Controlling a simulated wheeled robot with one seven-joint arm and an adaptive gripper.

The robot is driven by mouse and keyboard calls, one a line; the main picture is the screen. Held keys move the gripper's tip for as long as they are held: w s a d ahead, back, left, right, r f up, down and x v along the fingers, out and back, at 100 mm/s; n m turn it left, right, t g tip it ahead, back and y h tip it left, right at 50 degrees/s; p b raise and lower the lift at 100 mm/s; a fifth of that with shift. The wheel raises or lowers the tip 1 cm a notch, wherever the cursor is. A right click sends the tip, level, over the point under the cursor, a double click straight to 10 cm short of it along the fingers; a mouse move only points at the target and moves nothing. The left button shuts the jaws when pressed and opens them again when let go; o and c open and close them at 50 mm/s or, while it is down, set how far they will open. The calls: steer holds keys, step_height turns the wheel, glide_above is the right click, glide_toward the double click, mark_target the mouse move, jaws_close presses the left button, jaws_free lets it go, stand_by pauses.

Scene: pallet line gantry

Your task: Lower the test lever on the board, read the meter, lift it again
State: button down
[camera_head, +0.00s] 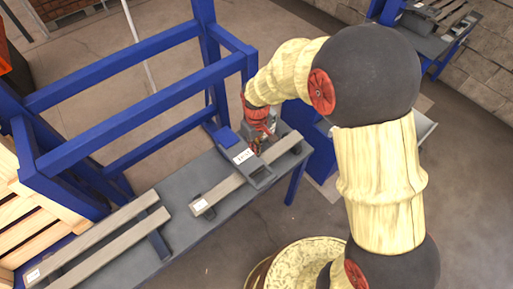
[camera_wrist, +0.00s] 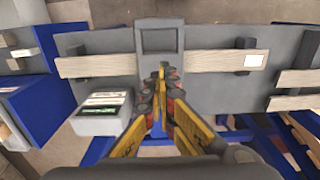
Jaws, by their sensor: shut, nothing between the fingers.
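My gripper (camera_head: 258,140) is over the far part of the grey bench. In the wrist view my gripper (camera_wrist: 160,72) is shut, its fingertips together and empty. Just beyond the tips is a grey upright piece with a recessed panel (camera_wrist: 160,40), crossing a plank; I cannot tell whether it is the test lever or touches the fingertips. To the left of the fingers is a grey box with a dark display (camera_wrist: 103,112), seemingly the meter; its reading is too small to read. In the head view a white label (camera_head: 243,156) shows beside my gripper.
The grey bench (camera_head: 178,211) carries wooden planks (camera_head: 230,187) on dark supports. A blue gantry frame (camera_head: 115,65) stands along its far side, with pallets (camera_head: 30,225) at the left. A blue box (camera_wrist: 27,105) is left of the meter in the wrist view. Open floor lies in front.

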steer(key=c, duration=2.5)
jaws_free()
steer(key=o, duration=2.5)
step_height(320, 180, up, 12)
